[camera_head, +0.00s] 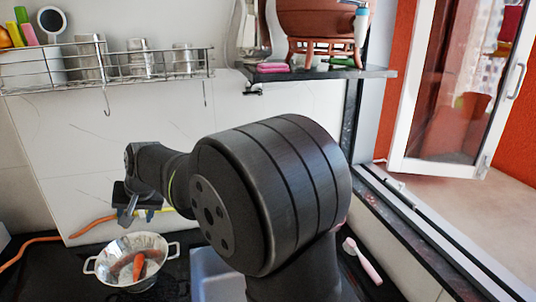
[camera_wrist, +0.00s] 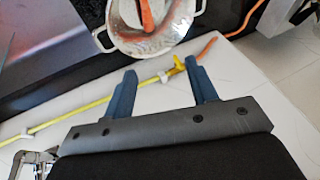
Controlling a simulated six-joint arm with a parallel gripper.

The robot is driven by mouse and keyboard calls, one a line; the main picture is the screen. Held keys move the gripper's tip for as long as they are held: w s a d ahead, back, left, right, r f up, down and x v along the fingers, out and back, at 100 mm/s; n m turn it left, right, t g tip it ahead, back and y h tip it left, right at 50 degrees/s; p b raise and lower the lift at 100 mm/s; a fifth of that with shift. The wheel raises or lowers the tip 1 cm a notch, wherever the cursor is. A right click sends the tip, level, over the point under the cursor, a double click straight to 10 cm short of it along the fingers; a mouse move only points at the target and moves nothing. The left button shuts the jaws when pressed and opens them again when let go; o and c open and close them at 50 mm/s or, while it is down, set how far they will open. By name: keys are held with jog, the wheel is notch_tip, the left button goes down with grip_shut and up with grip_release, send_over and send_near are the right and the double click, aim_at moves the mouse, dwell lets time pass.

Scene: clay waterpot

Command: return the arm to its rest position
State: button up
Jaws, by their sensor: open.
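My gripper (camera_wrist: 163,88) is open and empty in the wrist view, its two blue fingers apart with the white wall and a yellow hose behind them. In the head view my gripper (camera_head: 127,215) shows small at the left, above and behind a metal colander. My dark arm fills the middle of the head view and hides part of the counter and wall. The clay waterpot (camera_head: 318,18) stands on the wall shelf at the top, cut off by the frame edge.
The two-handled metal colander (camera_head: 112,279) holds orange-red pieces and sits on the dark counter. It also shows in the wrist view (camera_wrist: 120,38). An orange hose (camera_head: 92,224) runs along the wall. A wire rack (camera_head: 110,72) and a dark shelf (camera_head: 320,73) hang above. A window stands open at right.

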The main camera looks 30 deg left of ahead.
jog(key=x, duration=1.3)
jog(key=shift+a+f, duration=0.25)
jog(key=shift+a, duration=0.1)
jog(key=shift+f, duration=0.15)
